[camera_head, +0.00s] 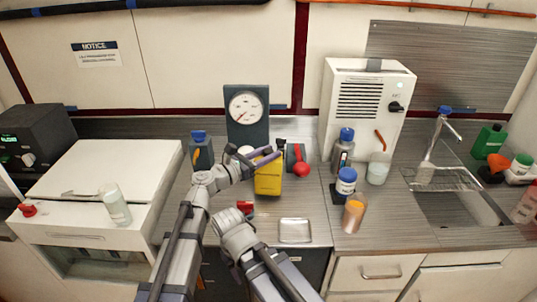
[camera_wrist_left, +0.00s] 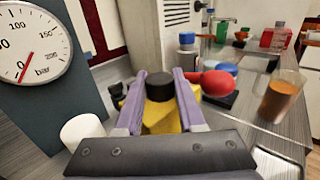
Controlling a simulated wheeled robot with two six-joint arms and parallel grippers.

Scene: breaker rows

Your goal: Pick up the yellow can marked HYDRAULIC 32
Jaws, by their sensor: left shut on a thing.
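The yellow can (camera_head: 268,182) stands upright on the counter in front of the gauge, with its upper part partly behind my left gripper (camera_head: 264,157). In the left wrist view the yellow can (camera_wrist_left: 163,122) with a black cap (camera_wrist_left: 159,86) sits between the two purple fingers of my left gripper (camera_wrist_left: 160,103), which is shut on it. The can's marking cannot be read in either view. I cannot tell whether its base touches the counter. My right gripper is not seen.
A pressure gauge (camera_head: 246,110) stands behind. A blue-capped bottle (camera_head: 200,150) is to the left, a red round-ended item (camera_head: 301,168) close on the right. A metal tray (camera_head: 295,230) lies in front.

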